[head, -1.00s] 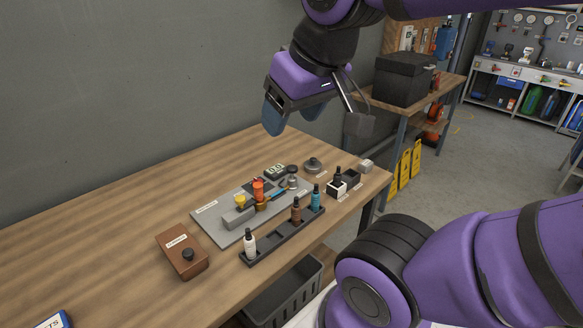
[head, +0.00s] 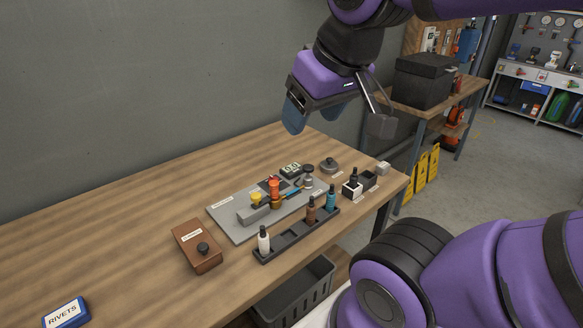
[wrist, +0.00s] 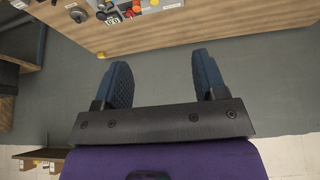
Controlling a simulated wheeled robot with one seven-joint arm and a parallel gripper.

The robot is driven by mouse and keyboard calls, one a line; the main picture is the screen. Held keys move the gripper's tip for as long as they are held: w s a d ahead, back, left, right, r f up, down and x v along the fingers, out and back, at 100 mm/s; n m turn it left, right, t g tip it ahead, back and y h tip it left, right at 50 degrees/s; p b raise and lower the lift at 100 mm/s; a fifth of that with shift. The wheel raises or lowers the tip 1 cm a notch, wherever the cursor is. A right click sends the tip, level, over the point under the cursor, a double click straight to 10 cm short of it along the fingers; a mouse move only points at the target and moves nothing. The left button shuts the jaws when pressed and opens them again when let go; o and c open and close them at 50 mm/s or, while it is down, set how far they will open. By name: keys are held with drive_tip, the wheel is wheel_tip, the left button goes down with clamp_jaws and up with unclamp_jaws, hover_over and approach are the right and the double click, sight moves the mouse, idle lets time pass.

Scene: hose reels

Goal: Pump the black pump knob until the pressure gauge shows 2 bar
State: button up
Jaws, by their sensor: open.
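A grey plate (head: 235,232) on the wooden table carries a grey block, a yellow cap, an orange-red cylinder (head: 274,188) and a silver part. A small digital display (head: 291,170) stands at its back edge; its reading is too small to make out. A black round cap (head: 308,169) sits beside the display. I cannot tell which black part is the pump knob. My gripper (head: 308,110) is open and empty, above and behind the plate. The wrist view shows its spread fingers (wrist: 160,78).
A dark rack (head: 290,239) with several bottles lies along the front edge. A round grey lidded piece (head: 329,165) and small blocks stand at the right end. A blue RIVETS box (head: 66,313) is at front left. The table's left half is mostly clear.

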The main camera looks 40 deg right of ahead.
clamp_jaws()
idle(1.6)
